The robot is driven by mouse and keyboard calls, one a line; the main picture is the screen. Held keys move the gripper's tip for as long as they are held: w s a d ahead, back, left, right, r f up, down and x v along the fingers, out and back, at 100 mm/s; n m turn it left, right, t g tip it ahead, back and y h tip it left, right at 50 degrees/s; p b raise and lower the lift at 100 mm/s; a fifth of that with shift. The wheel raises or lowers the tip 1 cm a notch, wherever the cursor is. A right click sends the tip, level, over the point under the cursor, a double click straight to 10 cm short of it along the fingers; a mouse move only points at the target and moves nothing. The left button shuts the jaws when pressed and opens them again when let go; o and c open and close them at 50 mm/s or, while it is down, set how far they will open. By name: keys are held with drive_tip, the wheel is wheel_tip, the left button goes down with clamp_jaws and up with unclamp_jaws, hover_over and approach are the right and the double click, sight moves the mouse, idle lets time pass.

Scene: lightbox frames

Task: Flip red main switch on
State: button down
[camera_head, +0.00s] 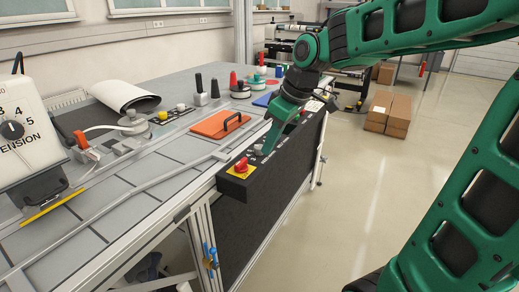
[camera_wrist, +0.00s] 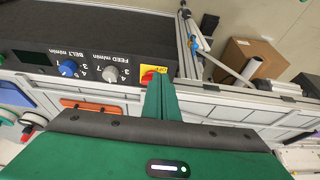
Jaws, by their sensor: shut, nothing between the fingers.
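The red main switch (camera_head: 241,165) is a red knob on a yellow plate at the near end of the black control panel (camera_head: 262,172). In the wrist view the red knob (camera_wrist: 148,77) shows just left of my fingers, partly hidden by them, with lettering on its yellow plate (camera_wrist: 157,70). My green gripper (camera_head: 266,148) is shut and empty, pointing down at the panel just right of the switch in the head view. In the wrist view its fingertips (camera_wrist: 159,82) overlap the plate's edge. I cannot tell whether they touch the knob.
A blue knob (camera_wrist: 67,68) marked BELT and a grey knob (camera_wrist: 109,75) marked FEED sit along the panel. Cardboard boxes (camera_head: 388,113) stand on the floor. The floor right of the table is open.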

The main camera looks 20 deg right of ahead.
approach(243, 171)
wheel_tip(243, 171, down, 4)
drive_tip(key=s+d, duration=0.1)
drive_tip(key=s, duration=0.1)
drive_tip(key=w, duration=0.1)
drive_tip(key=w+a+f, duration=0.1)
drive_tip(key=shift+w+a, duration=0.25)
drive_tip(key=shift+w, duration=0.1)
drive_tip(key=shift+w+a, duration=0.4)
drive_tip(key=shift+w, duration=0.1)
drive_tip(key=shift+d, duration=0.1)
